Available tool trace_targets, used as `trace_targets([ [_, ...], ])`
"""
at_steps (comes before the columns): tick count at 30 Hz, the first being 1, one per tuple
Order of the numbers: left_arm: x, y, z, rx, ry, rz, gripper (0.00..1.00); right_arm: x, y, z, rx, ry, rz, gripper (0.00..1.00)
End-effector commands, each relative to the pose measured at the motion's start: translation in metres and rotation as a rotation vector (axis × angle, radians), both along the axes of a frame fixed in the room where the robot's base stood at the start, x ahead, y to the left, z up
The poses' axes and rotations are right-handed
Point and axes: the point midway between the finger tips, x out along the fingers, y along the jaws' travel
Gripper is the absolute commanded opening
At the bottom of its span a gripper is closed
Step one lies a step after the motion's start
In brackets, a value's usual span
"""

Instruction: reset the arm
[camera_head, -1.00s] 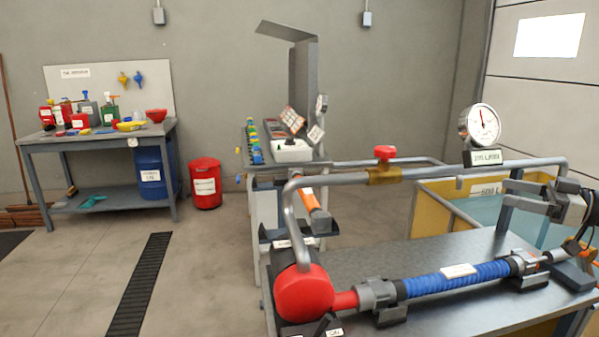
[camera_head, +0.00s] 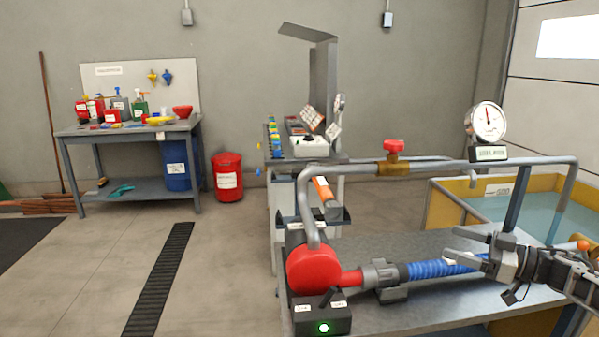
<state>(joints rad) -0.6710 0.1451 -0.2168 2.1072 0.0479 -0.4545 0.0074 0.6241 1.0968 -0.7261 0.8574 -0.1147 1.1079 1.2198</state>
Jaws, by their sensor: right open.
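My right gripper (camera_head: 453,246) comes in from the right edge. It is open with nothing between its fingers. In the picture its fingers point left and overlap the right part of the blue hose (camera_head: 430,268), whose far end is hidden behind it. I cannot tell the exact height of the gripper above the hose. The red pump (camera_head: 313,270) sits at the left end of the grey bench (camera_head: 410,322), with the hose running right from it. My left gripper is out of view.
A grey pipe with a red-handled valve (camera_head: 394,147) and a pressure gauge (camera_head: 487,121) arches over the bench. A control box (camera_head: 322,318) with a lit green button stands at the front. A yellow water tank (camera_head: 440,209) is behind. Floor to the left is mostly clear.

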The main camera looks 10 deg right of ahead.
Motion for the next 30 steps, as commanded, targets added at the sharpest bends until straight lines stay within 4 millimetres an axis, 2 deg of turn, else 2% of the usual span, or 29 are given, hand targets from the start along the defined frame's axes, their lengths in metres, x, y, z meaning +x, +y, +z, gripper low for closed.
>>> trace_targets([
  [1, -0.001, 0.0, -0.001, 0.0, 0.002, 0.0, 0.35, 0.003, 0.025, -0.022, 0.01, 0.007, 0.009, 0.8],
  [4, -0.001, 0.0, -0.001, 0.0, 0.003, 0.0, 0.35, 0.004, 0.08, -0.068, 0.019, 0.011, -0.001, 0.8],
  [8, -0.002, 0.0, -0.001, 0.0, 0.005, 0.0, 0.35, -0.011, 0.16, -0.126, 0.036, 0.033, -0.045, 0.8],
  [9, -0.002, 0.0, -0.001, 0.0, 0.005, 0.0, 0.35, -0.02, 0.185, -0.143, 0.039, 0.047, -0.065, 0.8],
  [11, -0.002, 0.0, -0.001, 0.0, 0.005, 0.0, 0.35, -0.037, 0.22, -0.165, 0.043, 0.075, -0.105, 0.8],
  [12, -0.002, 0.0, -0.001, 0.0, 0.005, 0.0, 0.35, -0.052, 0.244, -0.178, 0.044, 0.101, -0.135, 0.8],
  [15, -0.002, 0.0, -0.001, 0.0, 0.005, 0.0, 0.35, -0.097, 0.295, -0.203, 0.024, 0.195, -0.229, 0.8],
  [16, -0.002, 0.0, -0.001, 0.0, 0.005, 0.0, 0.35, -0.111, 0.306, -0.208, 0.014, 0.23, -0.257, 0.8],
  [19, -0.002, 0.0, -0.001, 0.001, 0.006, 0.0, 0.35, -0.157, 0.329, -0.217, -0.037, 0.35, -0.341, 0.8],
  [21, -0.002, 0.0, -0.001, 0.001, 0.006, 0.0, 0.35, -0.184, 0.336, -0.22, -0.078, 0.431, -0.382, 0.8],
  [24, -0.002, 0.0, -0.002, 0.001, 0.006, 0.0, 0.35, -0.215, 0.337, -0.22, -0.133, 0.523, -0.418, 0.8],
  [27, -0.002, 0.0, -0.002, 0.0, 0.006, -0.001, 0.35, -0.233, 0.336, -0.22, -0.168, 0.581, -0.433, 0.8],
  [30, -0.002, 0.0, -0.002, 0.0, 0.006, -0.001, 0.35, -0.24, 0.335, -0.22, -0.185, 0.602, -0.436, 0.8],
])
